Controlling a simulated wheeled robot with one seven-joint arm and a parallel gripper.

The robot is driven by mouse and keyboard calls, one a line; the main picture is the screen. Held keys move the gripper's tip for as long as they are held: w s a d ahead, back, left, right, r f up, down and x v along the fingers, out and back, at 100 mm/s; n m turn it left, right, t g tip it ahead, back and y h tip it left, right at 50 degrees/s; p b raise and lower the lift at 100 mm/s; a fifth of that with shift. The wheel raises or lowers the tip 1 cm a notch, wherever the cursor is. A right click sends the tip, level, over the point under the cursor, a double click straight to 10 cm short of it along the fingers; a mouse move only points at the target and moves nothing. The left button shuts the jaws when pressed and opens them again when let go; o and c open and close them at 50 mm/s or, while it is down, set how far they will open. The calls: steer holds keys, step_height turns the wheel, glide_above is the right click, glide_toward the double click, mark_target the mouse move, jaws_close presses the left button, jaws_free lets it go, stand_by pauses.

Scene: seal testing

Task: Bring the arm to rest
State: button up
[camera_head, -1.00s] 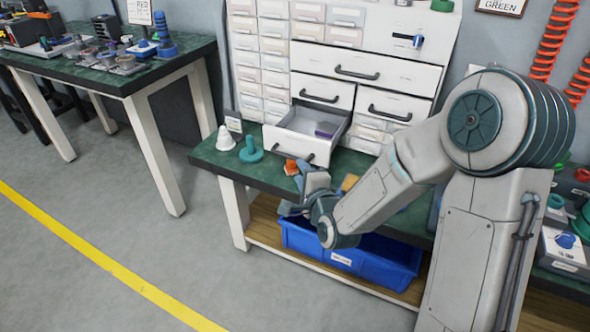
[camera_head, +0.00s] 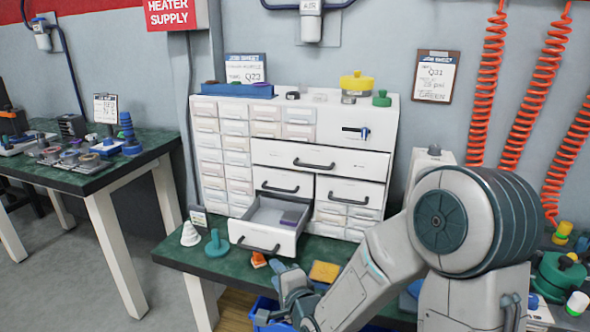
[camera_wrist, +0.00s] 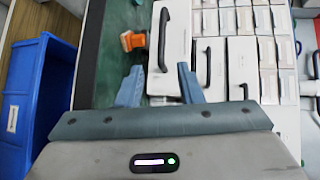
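My gripper (camera_wrist: 160,88) shows in the wrist view with its two blue fingers spread apart and nothing between them. In the head view my gripper (camera_head: 275,290) is low at the front edge of the green bench (camera_head: 190,250), and my forearm partly covers that area. The white drawer cabinet (camera_head: 320,158) stands behind it on the bench.
A white cone (camera_head: 190,235) and a teal knobbed piece (camera_head: 216,245) stand left of the drawer. A yellow block (camera_head: 324,271) lies near my forearm. A blue bin (camera_wrist: 38,105) is below the bench edge. Another bench (camera_head: 100,180) stands at left. Red coiled hoses (camera_head: 488,85) hang at right.

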steer(key=s+d+r+n+g+h+p, duration=0.3)
steer(key=d+r+n+p, duration=0.1)
steer(key=d+r+p, duration=0.3)
steer(key=s+d+r+n+g+h+p, duration=0.35)
steer(key=d+r+p, duration=0.25)
steer(key=r, duration=0.3)
steer(key=s+d+r+n+g+p, duration=0.2)
steer(key=s+d+r+p, duration=0.1)
steer(key=s+r, duration=0.4)
steer(key=s+d+r+n+g+p, duration=0.2)
steer(key=s+d+r+n+p, duration=0.1)
steer(key=s+r+p, duration=0.3)
steer(key=s+d+h, duration=0.1)
steer(key=s, duration=0.1)
steer(key=shift+s+r, duration=0.3)
steer(key=shift+r, duration=0.05)
